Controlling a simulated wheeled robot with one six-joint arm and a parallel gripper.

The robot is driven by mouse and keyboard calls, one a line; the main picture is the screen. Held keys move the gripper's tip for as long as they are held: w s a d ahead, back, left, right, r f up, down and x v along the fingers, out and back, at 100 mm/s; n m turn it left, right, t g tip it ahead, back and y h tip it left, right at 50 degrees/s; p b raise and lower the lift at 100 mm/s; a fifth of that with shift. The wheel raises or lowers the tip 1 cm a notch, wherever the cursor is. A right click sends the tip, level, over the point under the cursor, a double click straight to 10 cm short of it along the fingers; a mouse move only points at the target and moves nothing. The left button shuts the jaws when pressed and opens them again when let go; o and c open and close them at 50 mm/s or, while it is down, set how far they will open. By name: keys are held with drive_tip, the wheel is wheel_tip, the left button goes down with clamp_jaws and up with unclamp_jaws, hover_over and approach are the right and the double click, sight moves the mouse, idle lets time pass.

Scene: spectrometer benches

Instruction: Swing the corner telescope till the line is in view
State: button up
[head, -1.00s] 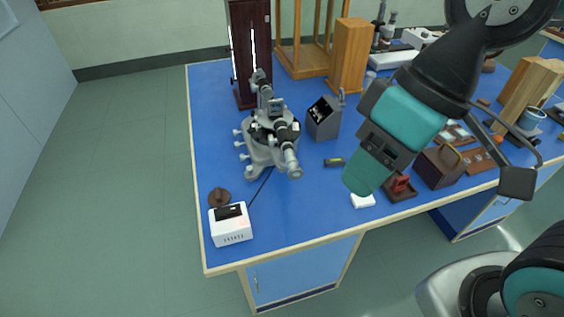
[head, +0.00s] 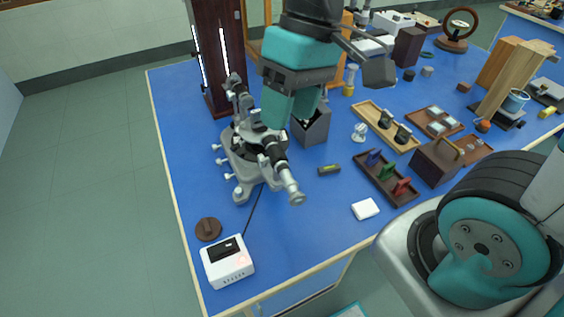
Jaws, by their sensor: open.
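The spectrometer (head: 250,158) stands near the left corner of the blue bench, grey with black parts and several knobs on its left side. Its telescope (head: 281,172) is a grey and black tube pointing toward the lower right, its end over the bench. A second tube (head: 236,93) points toward the back, near the tall dark cabinet. My gripper (head: 290,118), teal and dark, hangs just right of and behind the spectrometer, apart from the telescope's near end. Its fingers partly overlap a grey box; the gap between them is narrow in this view.
A white box with a dark display (head: 227,261) and a brown round piece (head: 208,229) sit at the front left corner. The grey box (head: 313,127) stands close behind my gripper. A small level (head: 328,170), a white block (head: 365,209) and a tray of coloured pieces (head: 402,191) lie to the right.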

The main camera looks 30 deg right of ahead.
drive_tip(key=w+d+f+m+g+h+b, duration=0.1)
drive_tip(key=w+d+f+m+g, duration=0.35)
drive_tip(key=w, duration=0.85)
drive_tip(key=t+p, duration=0.1)
approach(287, 173)
drive_tip(key=shift+m, duration=0.45)
drive_tip(key=x, duration=0.9)
drive_tip(key=shift+s+f, duration=0.15)
drive_tip(key=shift+f, duration=0.2)
